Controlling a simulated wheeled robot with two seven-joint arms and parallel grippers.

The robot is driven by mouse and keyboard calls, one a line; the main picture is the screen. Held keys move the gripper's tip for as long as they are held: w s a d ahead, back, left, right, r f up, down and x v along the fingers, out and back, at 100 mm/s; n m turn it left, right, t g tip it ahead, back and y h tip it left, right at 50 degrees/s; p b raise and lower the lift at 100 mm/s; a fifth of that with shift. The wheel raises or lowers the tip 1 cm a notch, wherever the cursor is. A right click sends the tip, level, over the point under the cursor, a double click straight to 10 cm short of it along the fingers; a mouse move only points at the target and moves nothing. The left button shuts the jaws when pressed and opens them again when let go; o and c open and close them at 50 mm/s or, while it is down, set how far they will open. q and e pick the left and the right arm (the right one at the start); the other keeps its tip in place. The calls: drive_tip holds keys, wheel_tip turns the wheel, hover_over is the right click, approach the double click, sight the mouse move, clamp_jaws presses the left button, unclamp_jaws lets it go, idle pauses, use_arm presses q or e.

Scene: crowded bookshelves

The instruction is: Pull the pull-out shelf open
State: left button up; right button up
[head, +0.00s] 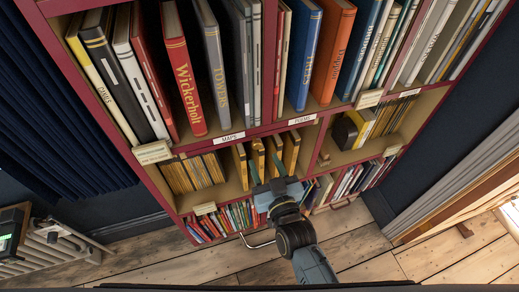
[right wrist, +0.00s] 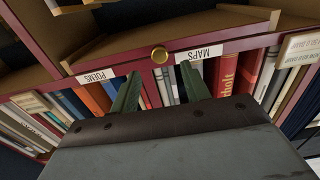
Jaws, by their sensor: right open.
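The pull-out shelf's dark red front edge (right wrist: 130,64) carries a round brass knob (right wrist: 159,55) between the MAPS label (right wrist: 199,53) and the POEMS label (right wrist: 98,77) in the right wrist view, which looks upside down. In the head view the MAPS label (head: 230,137) and POEMS label (head: 302,119) sit below the tall books; I cannot make out the knob there. My right gripper (right wrist: 157,87) is open and empty, its fingertips spread to either side of the knob's line, apart from it. It also shows in the head view (head: 276,182), low before the bookcase. My left gripper is not in view.
Tall books (head: 186,80) stand packed above the edge. Lower compartments hold yellow-spined books (head: 192,174) and a dark round object (head: 346,131). A radiator (head: 50,250) stands at left and a wooden piece (head: 440,205) at right.

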sight(257, 146)
drive_tip(key=x, duration=0.5)
clamp_jaws()
idle(0.3)
